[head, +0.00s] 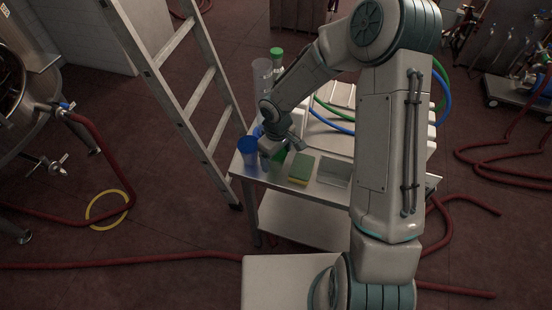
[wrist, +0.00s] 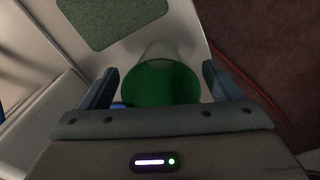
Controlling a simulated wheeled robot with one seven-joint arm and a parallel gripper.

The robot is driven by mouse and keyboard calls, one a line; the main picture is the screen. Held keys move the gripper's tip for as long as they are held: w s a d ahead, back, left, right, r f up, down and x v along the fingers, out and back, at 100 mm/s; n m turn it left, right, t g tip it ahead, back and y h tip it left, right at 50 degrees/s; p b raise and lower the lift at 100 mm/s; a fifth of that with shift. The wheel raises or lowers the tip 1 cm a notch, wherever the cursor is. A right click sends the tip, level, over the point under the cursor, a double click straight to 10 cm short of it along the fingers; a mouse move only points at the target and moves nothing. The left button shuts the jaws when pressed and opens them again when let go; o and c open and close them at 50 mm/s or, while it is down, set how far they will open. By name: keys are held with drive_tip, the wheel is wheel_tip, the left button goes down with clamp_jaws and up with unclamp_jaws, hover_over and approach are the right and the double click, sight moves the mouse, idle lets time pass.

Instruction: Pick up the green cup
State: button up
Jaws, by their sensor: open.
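The green cup (wrist: 160,86) shows in the wrist view between the two fingers of my gripper (wrist: 160,92), with a paler patch along its far side. The fingers stand on either side of it with a small space at the right; contact at the left is hard to tell. In the head view only a green sliver of the cup (head: 279,154) shows beside my gripper (head: 272,150), which hides the rest. My gripper is open around the cup, low over the front left part of the metal table (head: 262,178).
A blue cup (head: 248,147) stands close to the left of my gripper. A green and yellow sponge (head: 301,169) and a shallow metal tray (head: 334,172) lie to the right. A clear cylinder (head: 262,75) and a green-capped bottle (head: 277,60) stand behind. A ladder (head: 178,80) leans at the left.

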drive_tip(key=shift+w+a+f, duration=0.1)
drive_tip(key=shift+f, duration=1.7)
drive_tip(key=c, duration=1)
drive_tip(key=shift+r, duration=0.1)
drive_tip(key=shift+c, duration=0.2)
